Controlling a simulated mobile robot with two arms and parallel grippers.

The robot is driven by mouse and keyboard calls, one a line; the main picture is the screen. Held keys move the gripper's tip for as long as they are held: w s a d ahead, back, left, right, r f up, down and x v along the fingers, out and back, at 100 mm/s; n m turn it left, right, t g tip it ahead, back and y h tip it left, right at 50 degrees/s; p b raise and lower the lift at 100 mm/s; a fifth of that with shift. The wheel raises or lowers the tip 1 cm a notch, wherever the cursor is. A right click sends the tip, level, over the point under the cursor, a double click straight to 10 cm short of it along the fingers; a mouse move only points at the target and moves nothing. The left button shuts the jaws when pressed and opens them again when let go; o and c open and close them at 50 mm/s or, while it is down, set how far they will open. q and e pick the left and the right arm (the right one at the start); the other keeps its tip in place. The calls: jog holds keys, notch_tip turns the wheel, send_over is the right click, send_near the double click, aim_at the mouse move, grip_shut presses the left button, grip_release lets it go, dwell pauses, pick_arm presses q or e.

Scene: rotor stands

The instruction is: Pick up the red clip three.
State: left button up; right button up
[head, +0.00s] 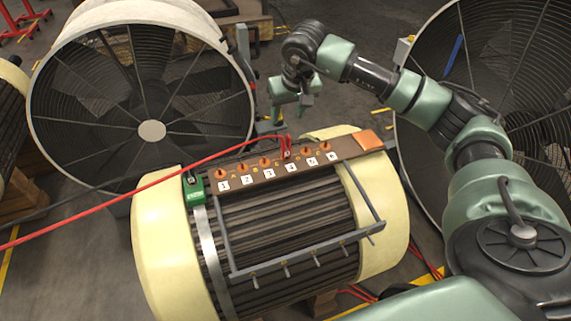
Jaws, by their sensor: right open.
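A red clip (286,149) sits on the brown terminal strip (350,150) on top of the cream-ended rotor, at the orange terminal above label 4. A red cable runs from it toward the left edge. No number on the clip can be read, so I cannot tell if it is clip three. My right gripper (289,112) is open and empty. It points down in the air behind the strip, apart from the clip and above it in the picture. My left gripper is not in view.
A green clip (194,192) sits at the strip's left end. Orange terminals (242,167) line the strip. A grey bar frame (300,260) lies over the rotor. Large fans (140,90) stand behind left and at right (515,60).

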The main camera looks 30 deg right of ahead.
jog(key=b, duration=0.3)
send_over(284, 143)
jog(key=f, duration=0.5)
jog(key=shift+s+d, duration=0.3)
jog(key=shift+d, duration=0.05)
jog(key=shift+f+b, duration=0.55)
jog(key=shift+w+f, duration=0.1)
jog(key=shift+f, duration=0.15)
jog(key=x, duration=0.7)
jog(key=shift+w+d+b, duration=0.1)
jog(key=shift+b, duration=0.2)
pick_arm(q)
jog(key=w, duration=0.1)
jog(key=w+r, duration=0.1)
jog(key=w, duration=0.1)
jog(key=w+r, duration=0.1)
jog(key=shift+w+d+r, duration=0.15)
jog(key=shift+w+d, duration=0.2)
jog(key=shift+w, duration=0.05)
pick_arm(e)
jog(key=shift+c, duration=0.3)
grip_shut()
jog(key=shift+r, duration=0.1)
